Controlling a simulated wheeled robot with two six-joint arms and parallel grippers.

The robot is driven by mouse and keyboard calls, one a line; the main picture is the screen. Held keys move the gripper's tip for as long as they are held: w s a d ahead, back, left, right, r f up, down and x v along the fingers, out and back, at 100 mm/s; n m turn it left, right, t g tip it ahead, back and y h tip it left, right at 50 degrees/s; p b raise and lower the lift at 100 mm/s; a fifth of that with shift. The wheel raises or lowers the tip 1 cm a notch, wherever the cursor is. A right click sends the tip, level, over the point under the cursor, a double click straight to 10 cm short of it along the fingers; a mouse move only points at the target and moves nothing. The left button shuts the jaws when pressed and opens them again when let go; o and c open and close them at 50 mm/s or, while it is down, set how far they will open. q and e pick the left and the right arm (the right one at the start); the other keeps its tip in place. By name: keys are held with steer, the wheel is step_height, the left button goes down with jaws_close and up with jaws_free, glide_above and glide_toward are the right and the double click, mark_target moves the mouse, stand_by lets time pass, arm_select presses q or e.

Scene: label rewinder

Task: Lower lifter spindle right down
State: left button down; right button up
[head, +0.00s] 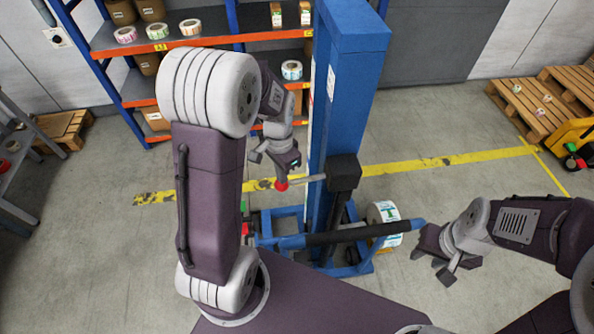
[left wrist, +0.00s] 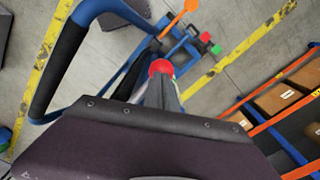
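The lifter (head: 349,70) is a tall blue column on a blue base. A black box (head: 343,172) on the column carries a grey lever (head: 308,180) ending in a red ball knob (head: 281,186). The knob also shows in the left wrist view (left wrist: 161,68), just beyond my palm. My left gripper (head: 275,162) is just above the knob, apparently open, with its fingers apart. Contact cannot be told. My right gripper (head: 434,267) is open and empty, right of the lifter. The spindle is not clearly visible; the column hides that side.
A black-gripped push handle (head: 350,234) crosses in front of the column. Red (left wrist: 205,37) and green (left wrist: 216,49) parts and an orange lever (left wrist: 186,12) sit low on the lifter. Shelving (head: 200,42) stands behind; pallets (head: 530,106) stand right.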

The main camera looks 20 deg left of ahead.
step_height(320, 180, up, 9)
steer(key=p, duration=0.8)
steer(key=shift+f, duration=0.2)
